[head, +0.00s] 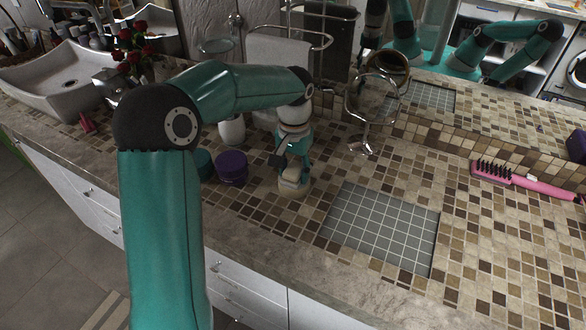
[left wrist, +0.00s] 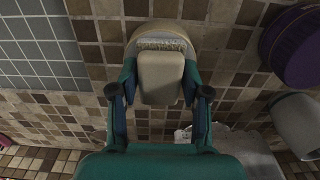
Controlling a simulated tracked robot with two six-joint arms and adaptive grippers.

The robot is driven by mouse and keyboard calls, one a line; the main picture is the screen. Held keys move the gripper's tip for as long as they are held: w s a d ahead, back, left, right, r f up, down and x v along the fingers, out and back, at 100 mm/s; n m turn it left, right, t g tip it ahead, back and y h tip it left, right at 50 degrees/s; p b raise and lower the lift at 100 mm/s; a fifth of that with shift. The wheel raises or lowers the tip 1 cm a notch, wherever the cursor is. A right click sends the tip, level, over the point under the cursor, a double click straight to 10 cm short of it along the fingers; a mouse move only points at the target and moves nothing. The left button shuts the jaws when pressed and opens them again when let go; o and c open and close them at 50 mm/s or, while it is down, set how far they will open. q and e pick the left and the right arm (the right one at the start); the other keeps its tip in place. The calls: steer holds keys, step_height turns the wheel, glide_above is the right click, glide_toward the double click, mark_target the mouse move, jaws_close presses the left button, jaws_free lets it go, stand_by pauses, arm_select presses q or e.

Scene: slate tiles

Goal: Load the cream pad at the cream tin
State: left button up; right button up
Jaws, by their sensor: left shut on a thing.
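My left gripper (head: 292,168) points down over the counter and is shut on the cream pad (head: 293,175). In the left wrist view the pad (left wrist: 160,78) shows as a smooth beige block between the two fingertips (left wrist: 160,92). The cream tin (head: 292,190) is a low rounded beige thing under the pad. In the left wrist view the tin (left wrist: 137,44) is partly hidden by the pad, with a rough whitish surface inside its rim. The pad overlaps the tin in both views; I cannot tell whether they touch. My right gripper is not in view.
A grey gridded mat (head: 385,225) lies to the right, bare. A round mirror on a stand (head: 361,146) is behind. A pink brush (head: 525,182) lies far right.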

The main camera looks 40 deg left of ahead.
mark_target(294, 168)
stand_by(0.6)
arm_select(q)
step_height(294, 168, up, 7)
steer(key=p, duration=0.6)
steer(key=shift+f, duration=0.1)
stand_by(0.7)
